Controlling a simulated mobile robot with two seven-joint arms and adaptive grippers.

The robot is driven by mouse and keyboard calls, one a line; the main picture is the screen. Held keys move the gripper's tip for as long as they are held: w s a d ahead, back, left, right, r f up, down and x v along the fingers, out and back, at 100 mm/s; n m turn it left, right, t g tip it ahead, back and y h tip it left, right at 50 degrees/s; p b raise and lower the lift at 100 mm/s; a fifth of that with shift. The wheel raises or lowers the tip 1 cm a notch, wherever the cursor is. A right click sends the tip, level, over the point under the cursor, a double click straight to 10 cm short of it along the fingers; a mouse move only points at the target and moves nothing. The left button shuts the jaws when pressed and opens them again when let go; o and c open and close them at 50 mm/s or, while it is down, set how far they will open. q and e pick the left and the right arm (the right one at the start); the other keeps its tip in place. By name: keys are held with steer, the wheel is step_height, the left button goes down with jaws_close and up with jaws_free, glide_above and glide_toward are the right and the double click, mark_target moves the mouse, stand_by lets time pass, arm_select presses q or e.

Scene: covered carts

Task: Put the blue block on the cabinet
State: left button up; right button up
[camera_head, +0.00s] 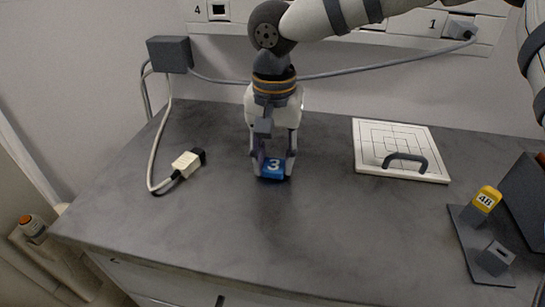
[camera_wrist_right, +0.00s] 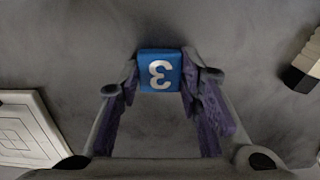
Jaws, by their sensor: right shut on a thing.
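The blue block (camera_head: 272,169) has a white 3 on its face and is between the fingertips of my right gripper (camera_head: 273,160). In the right wrist view the block (camera_wrist_right: 160,72) is held between the two purple-padded fingers of the right gripper (camera_wrist_right: 160,80). The gripper is shut on it and points down. The block is at or just above the grey top of the cabinet (camera_head: 230,220); I cannot tell whether it touches. My left gripper is not in view.
A cable with a white and black connector (camera_head: 186,164) lies left of the block. A white lid with a dark handle (camera_head: 400,148) lies at the right. A yellow block marked 48 (camera_head: 486,199) stands on a dark fixture (camera_head: 468,225) at far right. The front middle is clear.

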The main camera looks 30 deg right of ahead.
mark_target(274, 165)
steer(key=shift+f, duration=0.1)
steer(key=o, duration=1.2)
steer(key=shift+c, duration=0.2)
step_height(274, 165, up, 12)
